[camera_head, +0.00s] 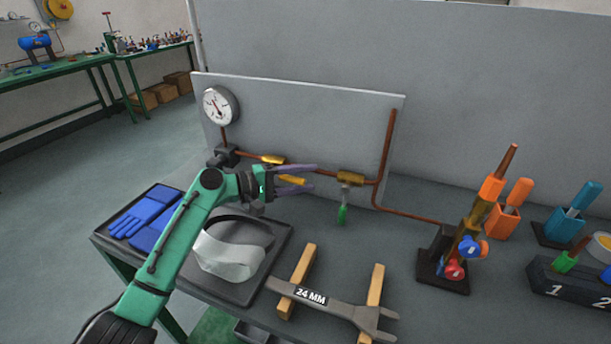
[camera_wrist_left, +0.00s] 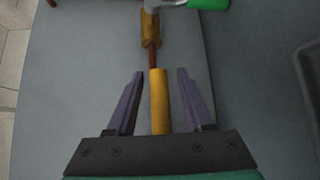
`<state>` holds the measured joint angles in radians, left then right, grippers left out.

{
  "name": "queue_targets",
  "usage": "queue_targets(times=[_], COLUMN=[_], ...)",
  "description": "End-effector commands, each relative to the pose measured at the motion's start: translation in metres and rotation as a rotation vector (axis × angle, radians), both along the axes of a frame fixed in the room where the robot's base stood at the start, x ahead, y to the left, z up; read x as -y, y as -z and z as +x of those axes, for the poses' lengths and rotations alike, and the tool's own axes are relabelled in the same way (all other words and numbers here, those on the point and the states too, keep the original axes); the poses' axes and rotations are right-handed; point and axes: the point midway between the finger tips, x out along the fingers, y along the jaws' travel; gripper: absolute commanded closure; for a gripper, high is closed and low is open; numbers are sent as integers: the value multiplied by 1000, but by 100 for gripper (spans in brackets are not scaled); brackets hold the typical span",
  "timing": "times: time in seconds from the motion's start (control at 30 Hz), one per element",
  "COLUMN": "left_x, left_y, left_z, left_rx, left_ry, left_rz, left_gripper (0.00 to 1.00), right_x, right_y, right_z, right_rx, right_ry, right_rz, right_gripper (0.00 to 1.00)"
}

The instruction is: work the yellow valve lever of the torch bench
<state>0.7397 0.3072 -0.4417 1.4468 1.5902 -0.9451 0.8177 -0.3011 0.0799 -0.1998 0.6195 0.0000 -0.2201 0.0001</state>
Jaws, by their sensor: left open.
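The yellow valve lever (camera_head: 293,181) shows in the head view as a short bar at the copper pipe, right of a brass fitting (camera_head: 273,159). My left gripper (camera_head: 314,179) is open, its two purple fingers on either side of the lever. In the left wrist view the yellow lever (camera_wrist_left: 159,103) runs lengthwise between the open fingers of my left gripper (camera_wrist_left: 160,74), with a visible gap on each side. The lever's near end is hidden by the gripper body. My right gripper is not in view.
A brass valve with a green handle (camera_head: 343,213) sits farther right on the pipe. A pressure gauge (camera_head: 220,105) is on the upright panel (camera_head: 300,115). A tray (camera_head: 247,291) with a face shield, a 24 MM wrench (camera_head: 335,305) and a torch stand (camera_head: 443,270) are on the bench.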

Motion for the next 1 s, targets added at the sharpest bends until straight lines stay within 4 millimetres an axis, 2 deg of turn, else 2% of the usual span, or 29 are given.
queue_targets(times=[0.27,0.3,0.4,1.0], left_x=[3,3,3,3], left_y=[1,1,1,1], left_z=[1,1,1,1], left_rx=[1,1,1,0], left_ry=[0,0,0,-1], left_rz=[1,1,1,1], left_gripper=[48,63,100,100], right_x=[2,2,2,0], right_y=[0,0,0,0], right_z=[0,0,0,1], right_rx=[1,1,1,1], right_ry=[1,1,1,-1], right_rz=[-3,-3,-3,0], right_gripper=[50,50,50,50])
